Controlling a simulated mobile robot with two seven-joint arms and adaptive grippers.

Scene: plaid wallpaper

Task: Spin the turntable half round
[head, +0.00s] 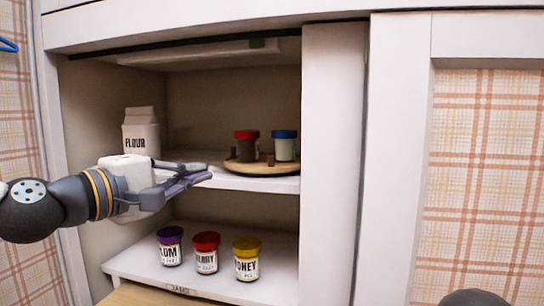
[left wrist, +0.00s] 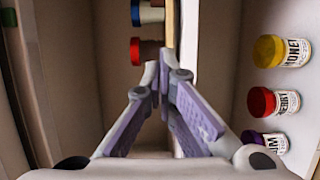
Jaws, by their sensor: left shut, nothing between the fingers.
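The turntable (head: 262,168) is a round wooden disc on the upper shelf of the open cabinet, with small upright pegs. A jar with a red lid (head: 246,148) and a jar with a blue lid (head: 285,146) stand on it. My left gripper (head: 209,171) is shut and empty, just left of the turntable and apart from it in the head view. In the left wrist view the shut fingertips (left wrist: 164,72) point toward the red-lidded jar (left wrist: 145,51) and the turntable edge (left wrist: 169,24). My right gripper is not in view.
A white flour carton (head: 141,132) stands at the left on the upper shelf (head: 284,184), behind my left wrist. Purple-, red- and yellow-lidded jars (head: 206,252) stand on the lower shelf (head: 285,270). A white door panel (head: 332,150) borders the opening at the right.

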